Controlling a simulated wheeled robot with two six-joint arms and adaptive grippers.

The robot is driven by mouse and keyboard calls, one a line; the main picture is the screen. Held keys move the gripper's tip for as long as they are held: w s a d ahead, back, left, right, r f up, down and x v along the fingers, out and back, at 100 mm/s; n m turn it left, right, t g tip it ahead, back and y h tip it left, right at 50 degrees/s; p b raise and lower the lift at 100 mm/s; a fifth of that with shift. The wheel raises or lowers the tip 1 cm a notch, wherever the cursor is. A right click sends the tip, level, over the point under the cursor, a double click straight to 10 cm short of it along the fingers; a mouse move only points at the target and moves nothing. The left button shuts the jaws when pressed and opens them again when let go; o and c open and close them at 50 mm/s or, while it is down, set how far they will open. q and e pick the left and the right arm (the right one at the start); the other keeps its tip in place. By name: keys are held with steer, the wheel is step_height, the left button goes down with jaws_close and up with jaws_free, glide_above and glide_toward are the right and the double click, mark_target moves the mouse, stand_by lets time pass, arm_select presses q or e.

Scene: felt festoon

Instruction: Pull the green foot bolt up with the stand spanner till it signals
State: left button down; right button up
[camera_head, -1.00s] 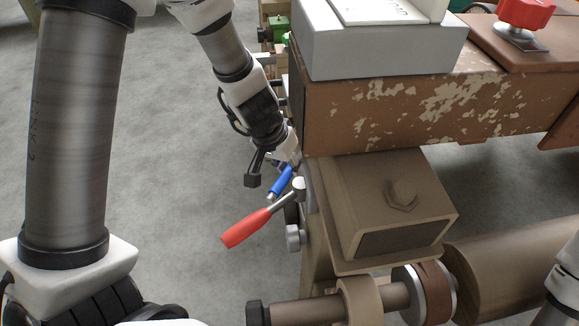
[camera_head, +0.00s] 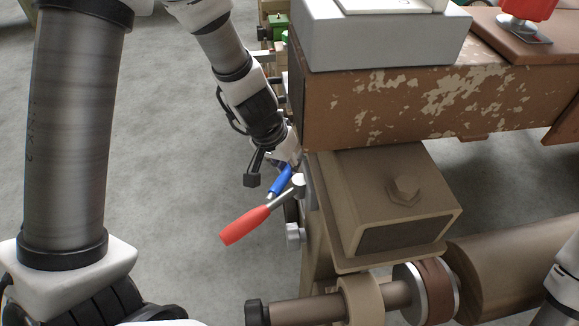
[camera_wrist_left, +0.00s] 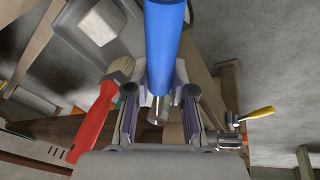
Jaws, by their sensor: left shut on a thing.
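A blue-handled tool (camera_head: 281,181), seemingly the stand spanner, is in my left gripper (camera_head: 288,163) at the near end of the brown machine. In the left wrist view the blue handle (camera_wrist_left: 165,45) runs from the top edge down between the fingers of the left gripper (camera_wrist_left: 160,108), which is shut on it. The tool's working end is hidden, so I cannot tell whether it sits on a bolt. I cannot make out a green foot bolt in either view. My right gripper is out of view.
A yellow-handled lever (camera_wrist_left: 258,113) is to the right there. The brown beam (camera_head: 400,100) blocks the right; grey floor (camera_head: 180,190) is free left.

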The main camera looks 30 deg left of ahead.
arm_select(q)
steer(key=shift+r+p, duration=1.15)
steer(key=shift+r, duration=0.4)
steer(key=shift+w, duration=0.1)
steer(key=w+d+r+p, duration=0.3)
steer(key=p, duration=0.9)
steer(key=shift+w+d+r+m, duration=0.3)
steer(key=shift+m, duration=0.1)
